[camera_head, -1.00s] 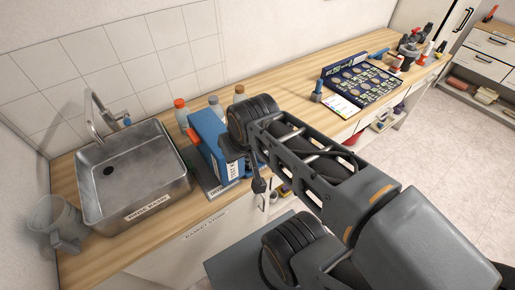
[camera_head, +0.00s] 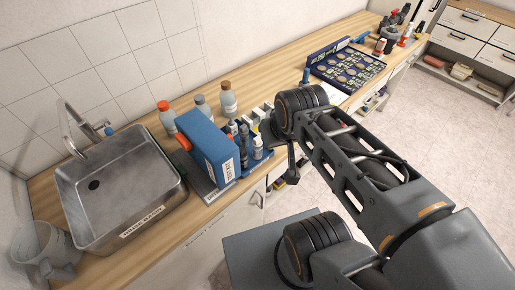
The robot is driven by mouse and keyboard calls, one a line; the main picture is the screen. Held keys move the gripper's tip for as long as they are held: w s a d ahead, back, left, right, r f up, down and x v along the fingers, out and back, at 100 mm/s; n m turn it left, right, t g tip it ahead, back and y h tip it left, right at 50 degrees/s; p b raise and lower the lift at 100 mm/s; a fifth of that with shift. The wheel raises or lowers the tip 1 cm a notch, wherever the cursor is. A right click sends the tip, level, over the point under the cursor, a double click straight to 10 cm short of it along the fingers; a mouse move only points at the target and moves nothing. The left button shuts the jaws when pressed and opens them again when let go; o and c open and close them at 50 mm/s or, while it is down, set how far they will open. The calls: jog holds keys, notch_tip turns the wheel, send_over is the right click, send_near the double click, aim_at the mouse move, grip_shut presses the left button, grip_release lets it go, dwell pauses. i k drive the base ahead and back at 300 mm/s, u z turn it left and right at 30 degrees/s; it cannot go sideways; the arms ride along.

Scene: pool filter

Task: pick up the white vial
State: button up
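A small pale bottle (camera_head: 257,148) stands in a blue tray (camera_head: 262,159) beside a blue case. Several other small bottles with dark or grey tops stand in the same tray. I cannot tell which of them is the white vial. My gripper (camera_head: 291,174) hangs at the end of my arm, to the right of the tray and apart from the bottles. It looks small and dark and is partly hidden behind my wrist. I cannot see whether its fingers are open or shut.
The blue case (camera_head: 213,148) stands upright left of the tray. Bottles with orange (camera_head: 167,117), grey (camera_head: 202,106) and brown (camera_head: 228,101) caps stand behind it. A metal sink (camera_head: 120,190) and a grey jug (camera_head: 45,248) are at left. A dark patterned board (camera_head: 347,66) lies farther right.

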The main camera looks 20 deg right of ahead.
aim_at(256, 151)
jog(key=u, duration=3.75)
jog(key=k, duration=1.7)
jog(key=z, duration=0.4)
